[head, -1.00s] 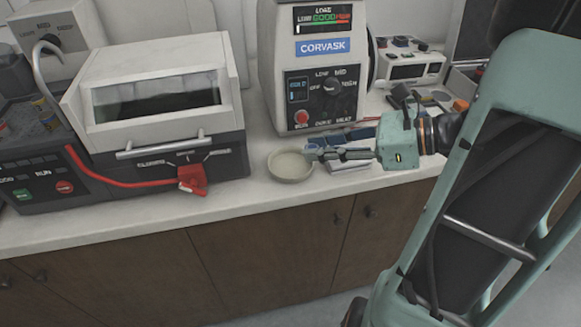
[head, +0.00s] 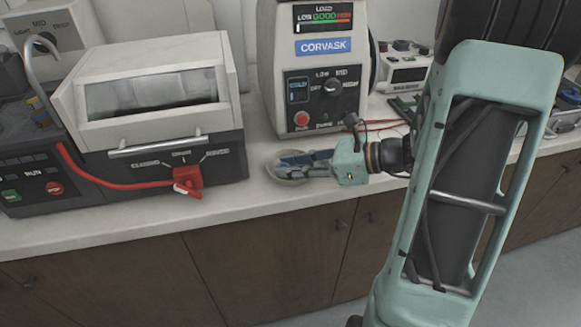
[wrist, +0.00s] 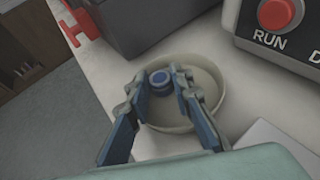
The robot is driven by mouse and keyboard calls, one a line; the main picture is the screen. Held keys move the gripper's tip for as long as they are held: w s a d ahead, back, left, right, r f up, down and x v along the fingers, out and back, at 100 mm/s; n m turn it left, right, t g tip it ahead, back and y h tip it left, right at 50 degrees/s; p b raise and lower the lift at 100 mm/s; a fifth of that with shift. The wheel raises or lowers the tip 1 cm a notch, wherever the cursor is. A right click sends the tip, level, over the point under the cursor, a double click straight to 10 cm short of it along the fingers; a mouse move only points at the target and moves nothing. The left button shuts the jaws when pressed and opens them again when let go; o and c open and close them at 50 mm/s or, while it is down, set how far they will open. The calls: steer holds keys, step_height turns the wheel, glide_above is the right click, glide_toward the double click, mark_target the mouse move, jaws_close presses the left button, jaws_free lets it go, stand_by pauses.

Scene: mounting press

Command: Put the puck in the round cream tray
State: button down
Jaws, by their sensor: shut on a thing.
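The round cream tray (head: 272,174) sits on the counter between the left machine and the Corvask press. In the wrist view, the cream tray (wrist: 217,82) lies under my fingers. My gripper (head: 285,166) reaches in from the right, its fingertips over the tray. In the wrist view, my gripper (wrist: 160,84) is shut on a small round blue puck (wrist: 158,77). The puck shows between the fingertips, within the tray's outline. I cannot tell whether it touches the tray floor. In the head view the puck is hidden by the fingers.
The Corvask press (head: 313,75) stands just behind the tray. To the left is a machine (head: 160,125) with a window, a front bar and a red tagged switch (head: 187,178). The counter's front edge (head: 200,222) runs close to the tray.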

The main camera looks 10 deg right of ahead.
steer(key=shift+f, duration=0.15)
steer(key=c, duration=2)
jaws_free()
steer(key=shift+r, duration=0.3)
steer(key=p+v, duration=0.1)
steer(key=v, duration=1.1)
steer(key=shift+p, duration=0.4)
